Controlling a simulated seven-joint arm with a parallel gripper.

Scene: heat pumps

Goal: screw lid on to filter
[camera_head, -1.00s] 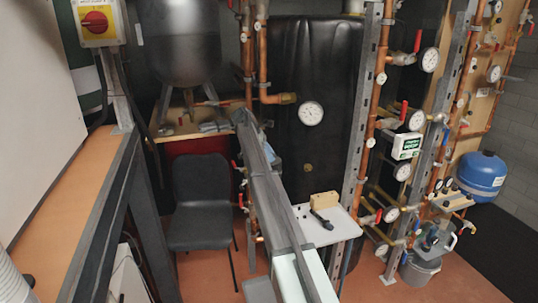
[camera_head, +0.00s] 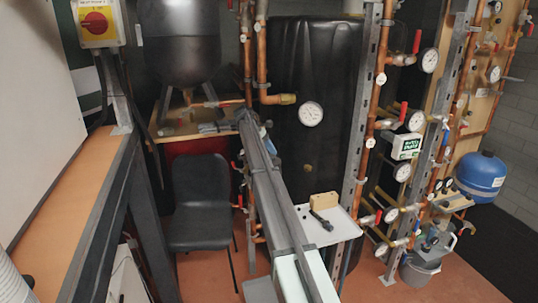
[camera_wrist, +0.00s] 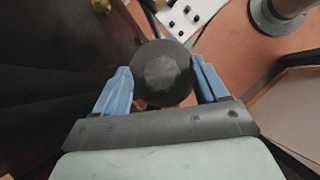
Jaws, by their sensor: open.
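In the wrist view a round, dark grey cap-like part (camera_wrist: 160,72) with a raised faceted centre sits between the two blue fingers of my gripper (camera_wrist: 159,88). The fingers stand open on either side of it, with a narrow gap at the left finger; whether the right finger touches it I cannot tell. I see it from above, so what lies beneath it is mostly hidden. I cannot tell whether it is the lid alone or the lid resting on the filter. I cannot make out the lid, filter or gripper surely in the head view.
A white shelf (camera_head: 342,229) holds a wooden block (camera_head: 323,201) and a black tool-like item (camera_head: 321,222). Copper pipes with gauges and red levers crowd the right. A black chair (camera_head: 202,205) stands left of centre. A blue tank (camera_head: 481,178) is at far right.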

